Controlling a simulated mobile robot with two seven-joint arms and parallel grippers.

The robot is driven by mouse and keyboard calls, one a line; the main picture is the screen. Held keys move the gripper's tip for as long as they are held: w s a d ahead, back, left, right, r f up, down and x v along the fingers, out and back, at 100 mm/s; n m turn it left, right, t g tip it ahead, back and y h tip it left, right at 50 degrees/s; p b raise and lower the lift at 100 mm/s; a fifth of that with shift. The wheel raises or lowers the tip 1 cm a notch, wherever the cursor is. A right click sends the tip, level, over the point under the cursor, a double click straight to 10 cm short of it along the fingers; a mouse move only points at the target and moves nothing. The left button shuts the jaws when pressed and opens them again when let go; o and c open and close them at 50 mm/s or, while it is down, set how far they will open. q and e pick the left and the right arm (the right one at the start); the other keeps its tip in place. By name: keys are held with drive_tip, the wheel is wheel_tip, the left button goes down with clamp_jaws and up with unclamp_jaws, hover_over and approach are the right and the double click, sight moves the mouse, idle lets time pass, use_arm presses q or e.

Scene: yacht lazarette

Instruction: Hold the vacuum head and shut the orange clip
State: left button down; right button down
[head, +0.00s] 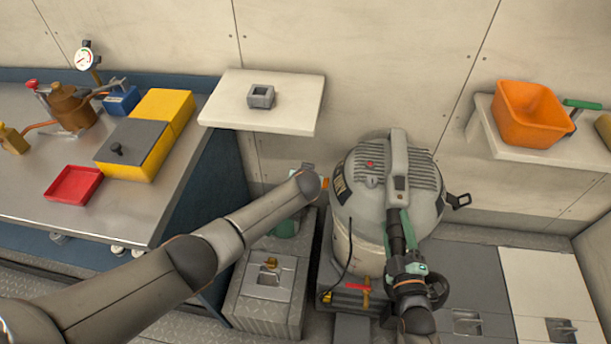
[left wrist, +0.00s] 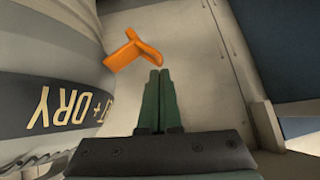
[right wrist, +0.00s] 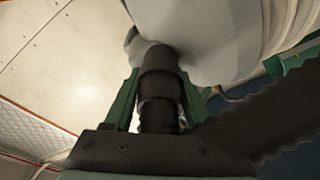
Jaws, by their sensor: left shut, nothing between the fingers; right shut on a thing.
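The vacuum head (head: 350,165) is a grey ribbed lid on the drum, with a raised handle (head: 399,160) on top. My right gripper (head: 400,235) is shut on a black ribbed tube (right wrist: 160,95) at the front of the head; its green fingers lie on both sides of the tube. The orange clip (left wrist: 135,50) sticks out from the drum's side; only a bit of it (head: 325,183) shows in the head view. My left gripper (left wrist: 160,75) is shut and empty, its tips just below the clip, with a small apparent gap. My left arm mostly hides this gripper in the head view.
A black latch (head: 460,201) juts from the vacuum's right side. A metal workbench (head: 80,210) with a yellow box (head: 163,110) stands left. A white shelf (head: 230,105) is behind my left arm. An orange bin (head: 530,115) sits on the right shelf. A grey floor box (head: 262,300) stands in front.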

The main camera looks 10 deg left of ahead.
use_arm(q)
drive_tip(key=shift+f, duration=0.2)
drive_tip(key=shift+a+f+h, duration=0.15)
drive_tip(key=shift+f+h, duration=0.15)
idle(0.3)
drive_tip(key=f+h, duration=0.1)
drive_tip(key=f+n+h, duration=0.1)
drive_tip(key=f, duration=0.2)
drive_tip(key=shift+a+f+n+h, duration=0.2)
drive_tip(key=shift+a+n+h, duration=0.2)
idle(0.3)
drive_tip(key=shift+r, duration=0.15)
drive_tip(key=shift+r, duration=0.65)
